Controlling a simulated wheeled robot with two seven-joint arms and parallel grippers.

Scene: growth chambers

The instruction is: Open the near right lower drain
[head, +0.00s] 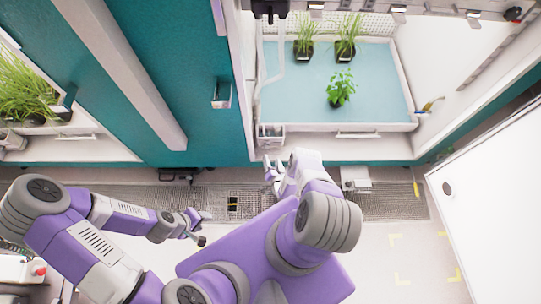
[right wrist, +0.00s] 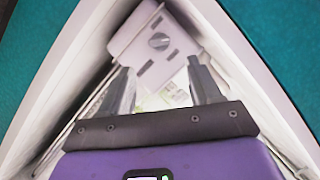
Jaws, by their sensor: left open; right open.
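No part is clearly marked as the near right lower drain. In the right wrist view, a white box with a round grey slotted knob (right wrist: 159,41) lies beyond my fingertips, apart from them. In the head view, a small white box (head: 356,179) sits low at the front of the right-hand chamber; I cannot tell whether it is the same box. My right gripper (head: 269,168) is open and empty by that chamber's lower front edge; its two fingers also show in the right wrist view (right wrist: 162,80). My left gripper (head: 203,227) is open and empty, lower left, above the floor.
The right-hand chamber holds a pale blue tray (head: 300,95) with several potted plants. A teal wall (head: 195,60) separates it from the left chamber with grass-like plants (head: 22,90). A floor grating (head: 390,205) runs along the front. A white panel (head: 490,190) stands at right.

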